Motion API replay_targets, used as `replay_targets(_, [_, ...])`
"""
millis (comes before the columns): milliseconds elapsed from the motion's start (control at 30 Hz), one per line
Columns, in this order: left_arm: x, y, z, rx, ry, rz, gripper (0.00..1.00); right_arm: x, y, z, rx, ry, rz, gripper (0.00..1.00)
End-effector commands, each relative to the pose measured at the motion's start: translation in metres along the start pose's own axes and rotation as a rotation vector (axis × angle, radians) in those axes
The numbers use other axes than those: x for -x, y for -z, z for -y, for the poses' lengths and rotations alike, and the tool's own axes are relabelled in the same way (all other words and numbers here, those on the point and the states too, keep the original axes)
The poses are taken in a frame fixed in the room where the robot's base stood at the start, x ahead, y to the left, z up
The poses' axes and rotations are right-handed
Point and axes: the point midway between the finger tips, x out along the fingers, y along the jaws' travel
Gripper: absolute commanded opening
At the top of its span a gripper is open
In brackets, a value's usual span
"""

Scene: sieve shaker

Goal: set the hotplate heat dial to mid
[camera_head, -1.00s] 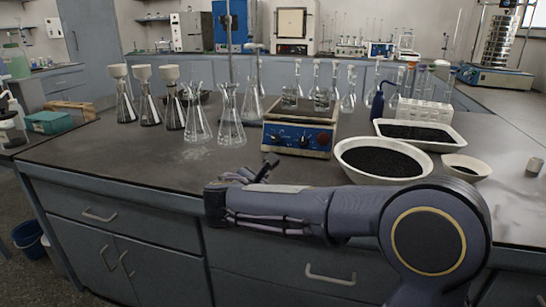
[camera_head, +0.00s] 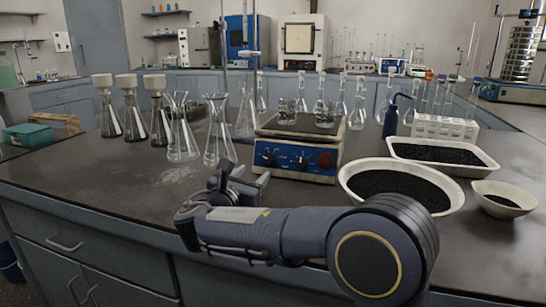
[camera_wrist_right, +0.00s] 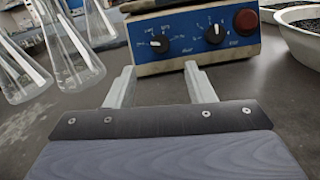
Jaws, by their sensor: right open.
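The hotplate (camera_head: 297,176) stands on the dark bench with a blue front panel and a dark top plate. Its front carries a left black dial (camera_head: 267,160), a second black dial (camera_head: 301,162) and a red knob (camera_head: 326,160). In the right wrist view the left dial (camera_wrist_right: 160,43) and the other dial (camera_wrist_right: 215,33) have white pointer marks; their small print is too blurred to read surely. My right gripper (camera_head: 247,176) is open and empty, in front of the panel and apart from it. Its two fingers (camera_wrist_right: 163,82) point at the panel. My left gripper is not in view.
Glass flasks (camera_head: 219,140) stand close left of the hotplate, and beakers (camera_head: 287,110) sit on its top. A white bowl of black grains (camera_head: 352,187) is close on its right.

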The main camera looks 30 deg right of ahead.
Motion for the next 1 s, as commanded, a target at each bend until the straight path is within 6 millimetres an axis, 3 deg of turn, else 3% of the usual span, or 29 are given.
replay_targets(167, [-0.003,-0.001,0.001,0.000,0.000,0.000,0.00,-0.008,0.001,0.001,-0.001,0.003,0.000,0.48])
replay_targets(600, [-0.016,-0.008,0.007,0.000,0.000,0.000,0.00,-0.071,0.002,0.001,-0.001,0.002,-0.001,0.48])
replay_targets(1000, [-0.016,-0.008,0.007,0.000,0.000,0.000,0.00,-0.078,0.000,0.000,-0.001,0.000,-0.001,0.46])
